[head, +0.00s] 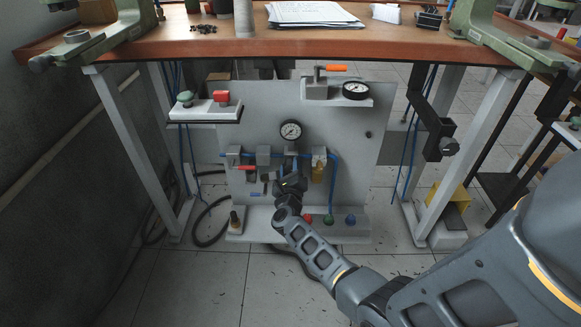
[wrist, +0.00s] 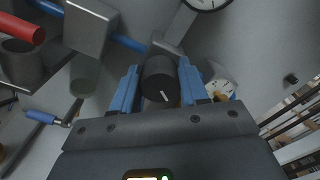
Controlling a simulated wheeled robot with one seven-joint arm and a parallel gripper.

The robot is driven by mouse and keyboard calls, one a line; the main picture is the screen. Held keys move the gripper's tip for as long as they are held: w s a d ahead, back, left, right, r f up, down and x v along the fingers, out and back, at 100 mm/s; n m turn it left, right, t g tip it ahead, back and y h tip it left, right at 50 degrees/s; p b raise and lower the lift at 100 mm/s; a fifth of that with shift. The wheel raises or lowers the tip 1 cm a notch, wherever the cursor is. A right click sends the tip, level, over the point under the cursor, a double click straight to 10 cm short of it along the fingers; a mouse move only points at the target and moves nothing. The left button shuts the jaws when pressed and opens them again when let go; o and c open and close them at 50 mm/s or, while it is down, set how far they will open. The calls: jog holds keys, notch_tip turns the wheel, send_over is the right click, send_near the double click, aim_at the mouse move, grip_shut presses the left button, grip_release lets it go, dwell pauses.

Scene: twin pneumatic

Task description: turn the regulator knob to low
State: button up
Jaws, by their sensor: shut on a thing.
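The regulator knob (wrist: 159,76) is a dark round knob with a small white line mark on its face. In the wrist view it sits between the two blue fingers of my gripper (wrist: 161,92), which are shut on it. In the head view my gripper (head: 290,183) is at the middle of the grey panel, below the round gauge (head: 291,130), and hides the knob there. Part of the gauge also shows at the top of the wrist view (wrist: 207,2). I cannot tell which setting the white mark points to.
The grey panel (head: 245,110) stands under a wooden bench (head: 190,45). A red-handled valve (head: 246,168) is left of my gripper and a filter bowl (head: 318,172) right. Red, green and blue buttons (head: 329,219) line the base. A shelf with buttons (head: 205,110) juts out left.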

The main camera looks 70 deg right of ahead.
jog(key=n+p, duration=0.1)
jog(key=n, duration=0.5)
jog(key=shift+w+r+n+p, duration=0.1)
jog(key=shift+n+p, duration=0.2)
jog(key=n+p, duration=0.1)
jog(key=n, duration=0.5)
jog(key=shift+w+a+p, duration=0.1)
jog(key=shift+p, duration=0.3)
jog(key=n+p, duration=0.1)
jog(key=n, duration=0.5)
jog(key=shift+n+p, duration=0.3)
jog(key=shift+n, duration=0.1)
jog(key=n, duration=0.4)
jog(key=n+p, duration=0.1)
jog(key=shift+f+n, duration=0.3)
jog(key=shift+n, duration=0.4)
jog(key=shift+f, duration=0.1)
jog(key=o, duration=0.8)
jog(key=shift+o, duration=1.3)
jog(key=shift+s, duration=0.2)
